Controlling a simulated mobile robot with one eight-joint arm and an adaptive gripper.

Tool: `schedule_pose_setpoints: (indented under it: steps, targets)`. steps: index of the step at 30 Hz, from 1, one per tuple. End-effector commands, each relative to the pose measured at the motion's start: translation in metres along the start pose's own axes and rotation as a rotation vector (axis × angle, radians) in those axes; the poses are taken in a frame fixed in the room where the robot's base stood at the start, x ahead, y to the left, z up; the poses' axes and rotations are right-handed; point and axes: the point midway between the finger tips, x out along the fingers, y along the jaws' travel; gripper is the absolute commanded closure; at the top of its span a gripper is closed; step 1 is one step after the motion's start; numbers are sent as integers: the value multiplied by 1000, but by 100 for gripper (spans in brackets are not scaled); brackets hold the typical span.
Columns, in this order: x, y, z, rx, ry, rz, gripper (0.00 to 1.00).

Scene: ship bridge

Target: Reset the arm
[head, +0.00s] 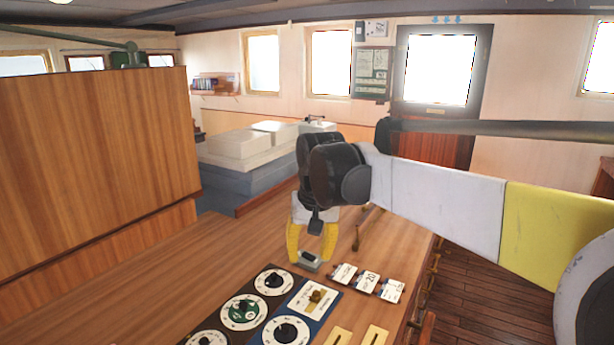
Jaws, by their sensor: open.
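My arm (440,198) reaches in from the right side of the head view, white and yellow with a dark wrist. My gripper (310,262) hangs below the wrist and points down, with yellow fingers spread apart. It is open, and I see nothing held between the fingers. It is over the wooden console top, just behind a dark panel of dials (264,310). I cannot tell the exact height of the fingertips above the surface.
A tall wooden partition (95,155) is at left. White boxes (245,143) sit on a grey-blue base behind. A wooden floor (480,300) and a door (437,75) are at right.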

Motion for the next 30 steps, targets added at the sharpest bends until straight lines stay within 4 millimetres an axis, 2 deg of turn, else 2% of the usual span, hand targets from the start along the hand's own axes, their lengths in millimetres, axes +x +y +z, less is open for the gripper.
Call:
schedule_pose_setpoints:
  steps: [1, 3, 8, 12, 15, 18, 21, 24, 30]
  targets:
    - [-8, 20, 22, 17, 29, 3, 57]
    - [-17, 43, 49, 35, 71, 8, 57]
    - [-25, 88, 119, 73, 169, 26, 57]
    - [-15, 119, 184, 105, 254, 51, 57]
    - [-1, 134, 226, 125, 307, 71, 57]
    - [13, 144, 255, 137, 348, 89, 57]
    - [23, 149, 273, 146, 374, 101, 57]
    - [28, 151, 282, 149, 385, 107, 57]
    - [28, 152, 283, 149, 389, 108, 57]
